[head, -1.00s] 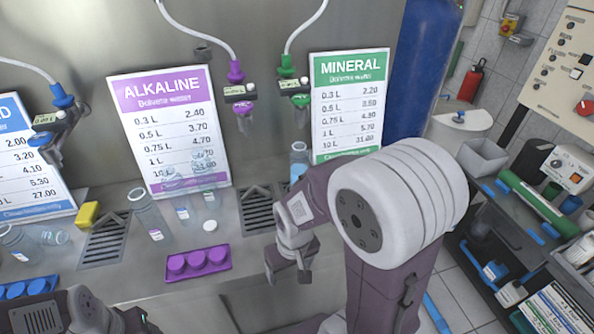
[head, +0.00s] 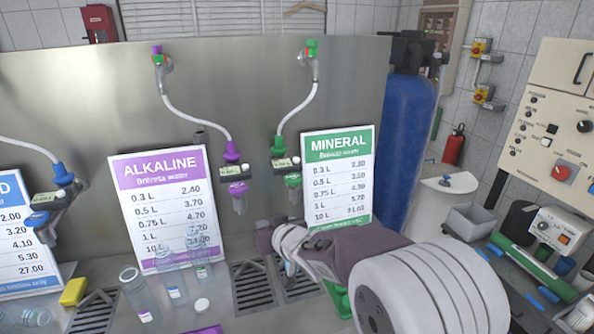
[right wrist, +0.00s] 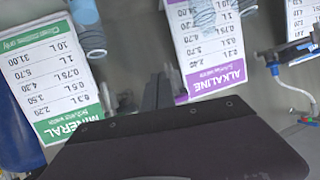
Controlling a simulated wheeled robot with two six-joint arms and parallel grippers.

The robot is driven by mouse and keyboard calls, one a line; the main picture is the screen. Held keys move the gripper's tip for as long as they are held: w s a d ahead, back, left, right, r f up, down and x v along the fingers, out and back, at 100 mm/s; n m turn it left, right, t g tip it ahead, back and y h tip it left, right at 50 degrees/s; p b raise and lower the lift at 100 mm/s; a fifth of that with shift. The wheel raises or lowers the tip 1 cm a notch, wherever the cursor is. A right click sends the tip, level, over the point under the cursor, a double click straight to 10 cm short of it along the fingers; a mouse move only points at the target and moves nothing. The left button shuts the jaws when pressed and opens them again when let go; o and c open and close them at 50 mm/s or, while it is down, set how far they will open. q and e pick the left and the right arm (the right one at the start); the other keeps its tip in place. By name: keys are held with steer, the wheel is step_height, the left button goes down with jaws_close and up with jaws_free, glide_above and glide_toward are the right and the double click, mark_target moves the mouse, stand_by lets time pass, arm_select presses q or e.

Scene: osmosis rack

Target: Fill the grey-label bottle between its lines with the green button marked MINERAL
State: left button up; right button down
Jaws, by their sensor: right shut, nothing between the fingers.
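The MINERAL dispenser hangs left of the green MINERAL sign (head: 338,178), with a green fitting (head: 279,146), a small display and a green nozzle (head: 293,181). I cannot tell which green part is the button. My right gripper (head: 268,238) is shut and empty, low in front of the back wall below this nozzle; my arm partly hides it. Its dark fingers (right wrist: 150,92) show in the upside-down right wrist view.
The purple ALKALINE sign (head: 165,208) and its nozzle (head: 238,190) are left of the MINERAL dispenser. Drain grates (head: 254,288) lie below. A yellow block (head: 74,291) and a round white cap (head: 202,305) lie at left. A blue tank (head: 402,140) stands at right.

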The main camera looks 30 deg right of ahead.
arm_select(q)
step_height(320, 180, up, 6)
steer(key=p, duration=0.4)
steer(key=shift+f, duration=0.1)
arm_select(e)
steer(key=s+d+r+m+t+h, duration=0.1)
steer(key=s+d+r+h, duration=0.1)
steer(key=d+r, duration=0.9)
step_height(320, 180, up, 2)
steer(key=shift+s+d+r+m+t+h, duration=0.2)
steer(key=shift+s+d+m+t+h, duration=0.15)
steer(key=shift+h, duration=0.55)
steer(key=shift+w, duration=0.1)
glide_above(298, 176)
steer(key=s+a, duration=0.2)
steer(key=s, duration=0.1)
step_height(298, 176, down, 2)
arm_select(q)
steer(key=shift+f, duration=0.25)
arm_select(e)
step_height(298, 176, down, 4)
steer(key=shift+w+d+f, duration=0.15)
steer(key=shift+f, duration=0.05)
